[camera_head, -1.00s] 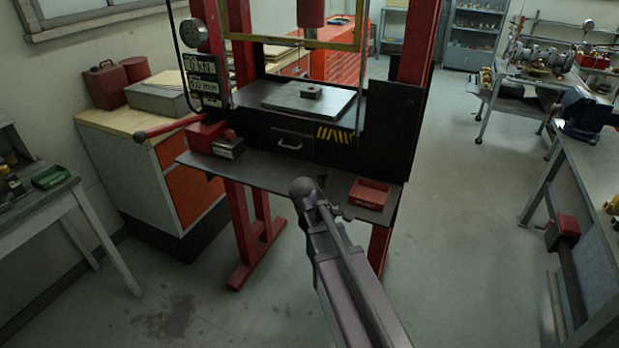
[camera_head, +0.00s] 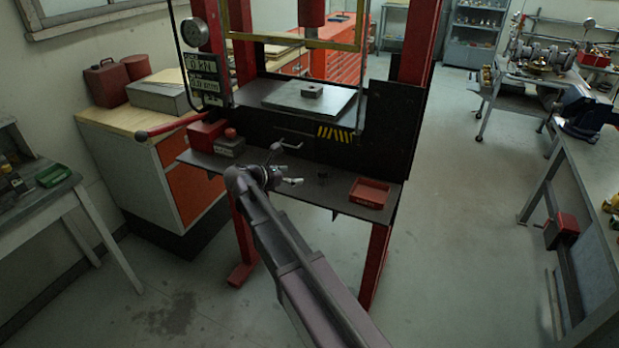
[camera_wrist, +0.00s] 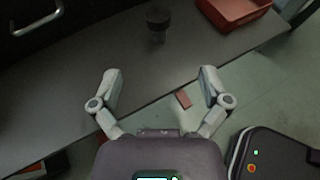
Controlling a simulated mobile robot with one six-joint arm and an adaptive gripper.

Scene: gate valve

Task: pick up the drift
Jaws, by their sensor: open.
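A small dark drift (camera_head: 323,172) stands on the press's front shelf (camera_head: 335,190), left of the red tray. In the wrist view the drift (camera_wrist: 158,20) looks upright, with a wide dark top and a narrower lower part. My gripper (camera_head: 284,165) is over the shelf, to the left of the drift in the head view. In the wrist view its two fingers (camera_wrist: 162,76) are spread wide with nothing between them. The drift lies beyond the fingertips, near the middle between them and apart from both.
A red tray (camera_head: 370,193) sits at the shelf's right end. A red box (camera_head: 205,135) and a grey block (camera_head: 229,148) are at its left end. The press's dark front with a drawer handle (camera_wrist: 38,20) rises behind the shelf. Red press uprights (camera_head: 375,262) flank the space.

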